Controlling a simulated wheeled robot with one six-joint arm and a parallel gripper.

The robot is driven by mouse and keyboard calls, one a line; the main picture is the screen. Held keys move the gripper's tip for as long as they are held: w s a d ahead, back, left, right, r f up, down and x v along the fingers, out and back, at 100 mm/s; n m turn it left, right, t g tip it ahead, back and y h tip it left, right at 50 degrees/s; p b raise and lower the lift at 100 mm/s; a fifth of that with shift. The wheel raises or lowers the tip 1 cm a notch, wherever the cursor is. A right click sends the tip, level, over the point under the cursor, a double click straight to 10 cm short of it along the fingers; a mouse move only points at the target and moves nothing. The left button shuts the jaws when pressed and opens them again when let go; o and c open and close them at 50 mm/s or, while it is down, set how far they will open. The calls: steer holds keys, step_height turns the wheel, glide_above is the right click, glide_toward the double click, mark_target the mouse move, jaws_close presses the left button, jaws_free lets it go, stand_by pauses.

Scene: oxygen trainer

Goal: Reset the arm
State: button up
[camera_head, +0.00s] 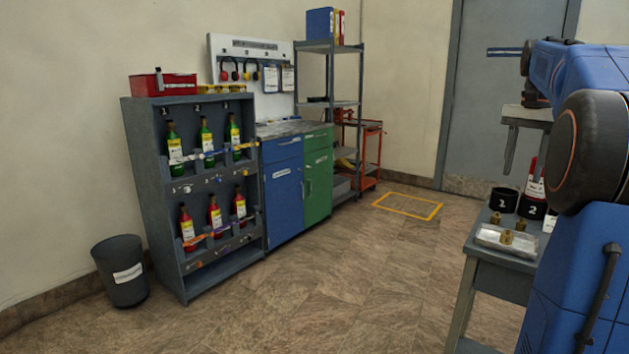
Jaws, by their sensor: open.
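My blue arm rises at the right edge and bends over at a black joint. My gripper (527,160) hangs below that joint, pointing down, with its pale body and a grey left finger in view. It is open, and I see nothing between its fingers. The right finger is partly hidden by my arm. The gripper is above the far part of a grey table (480,262).
The table bears black numbered cups (503,200), a red-and-white item (535,183) and a metal tray (504,242) with small brass parts. A bottle rack (160,215), blue-green cabinet (283,200) and bin (122,277) stand left. The middle floor is clear.

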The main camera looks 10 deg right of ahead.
steer(key=s+a+f+n+t, duration=0.1)
steer(key=s+a+f+n, duration=0.15)
steer(key=a, duration=0.55)
steer(key=s+a+f+n, duration=0.2)
steer(key=a+f, duration=0.2)
steer(key=a, duration=0.3)
steer(key=s+a+f+n+t, duration=0.1)
steer(key=s+a+f+n, duration=0.15)
steer(key=a, duration=0.55)
steer(key=s+a+f+n+t, duration=0.1)
steer(key=s+a+f+n, duration=0.2)
steer(key=s+a+f, duration=0.3)
steer(key=s+a+f+n+t, duration=0.1)
steer(key=s+a+f+n, duration=0.2)
steer(key=s+a+f, duration=0.4)
step_height(320, 180, down, 6)
steer(key=shift+s+r+t, duration=0.1)
steer(key=shift+s+t, duration=0.3)
steer(key=shift+s, duration=0.25)
